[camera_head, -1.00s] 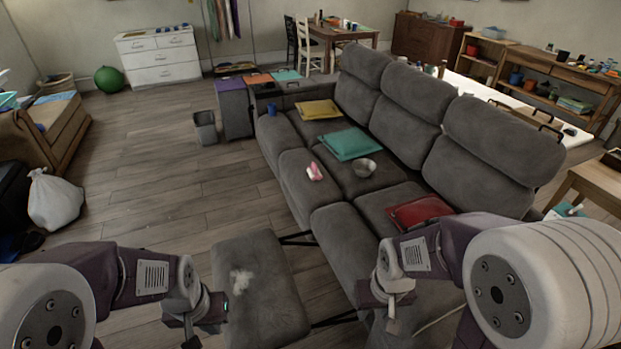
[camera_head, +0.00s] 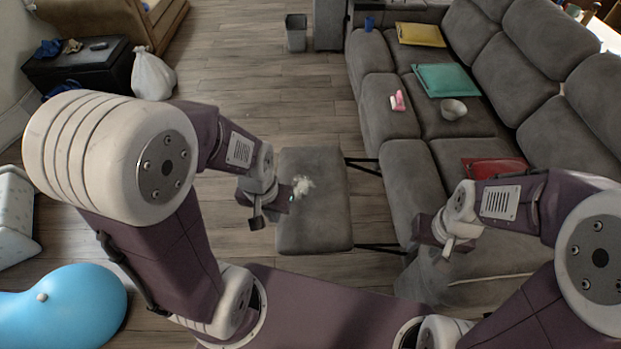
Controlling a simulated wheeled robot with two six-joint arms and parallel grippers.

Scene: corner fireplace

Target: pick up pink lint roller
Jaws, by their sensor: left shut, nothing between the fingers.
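The pink lint roller (camera_head: 398,101) is a small pink and white thing lying on the grey sofa (camera_head: 445,165), on the seat left of a metal bowl. My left gripper (camera_head: 257,222) is shut and empty, beside the left edge of the grey footrest (camera_head: 318,225), well short of the lint roller. My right gripper (camera_head: 448,250) is over the near end of the sofa, also away from the roller. Its fingers are small and partly turned away, so I cannot tell whether it is open.
A metal bowl (camera_head: 454,109), a teal cushion (camera_head: 446,80), a yellow cushion (camera_head: 420,34) and a red cushion (camera_head: 492,167) lie on the sofa. White fluff (camera_head: 304,186) is on the footrest. A white bag (camera_head: 152,73) and a bin (camera_head: 296,32) stand on the floor.

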